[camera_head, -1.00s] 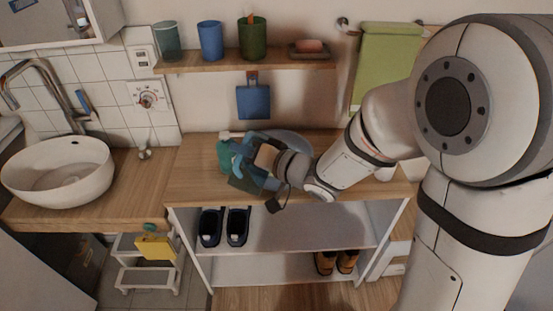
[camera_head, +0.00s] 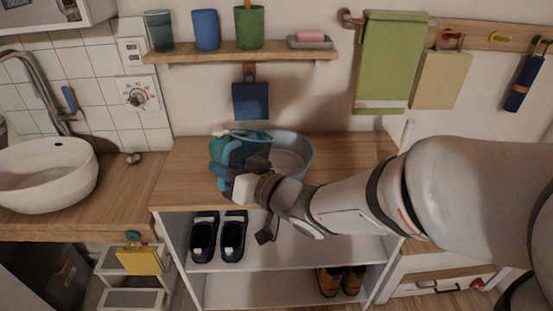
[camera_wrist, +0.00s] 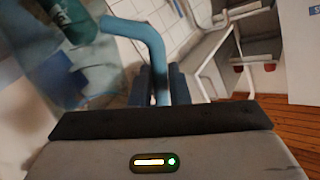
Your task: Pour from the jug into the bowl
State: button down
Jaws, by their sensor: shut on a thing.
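The jug (camera_head: 252,147) is clear blue with a blue handle. It is above the left part of the wooden shelf unit's top, beside the bowl's left side. My gripper (camera_head: 226,181) is shut on its handle. In the wrist view the blue handle (camera_wrist: 150,38) runs down between my dark fingers (camera_wrist: 160,87), and the blurred clear body lies at left. The grey-blue bowl (camera_head: 303,150) stands on the top behind my wrist, which hides its front. Its inside is partly visible. I cannot tell whether the jug touches the top or what it holds.
A teal bottle (camera_head: 219,150) with a white top is close to the jug's left side. A washbasin (camera_head: 45,180) is at left. A wall shelf (camera_head: 240,52) with several cups is above. The wooden top (camera_head: 355,150) is clear right of the bowl.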

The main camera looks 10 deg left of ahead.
jog(key=f+b, duration=0.1)
jog(key=s+f+n+b, duration=0.1)
jog(key=b, duration=0.1)
jog(key=shift+a+f, duration=0.15)
notch_tip(320, 180, down, 6)
jog(key=s+n+b, duration=0.2)
jog(key=n+b, duration=0.1)
jog(key=b, duration=0.9)
jog(key=shift+a+f+n+t+y, duration=0.25)
jog(key=shift+a+n+t+y, duration=0.05)
jog(key=shift+a+n, duration=0.1)
jog(key=shift+s, duration=0.1)
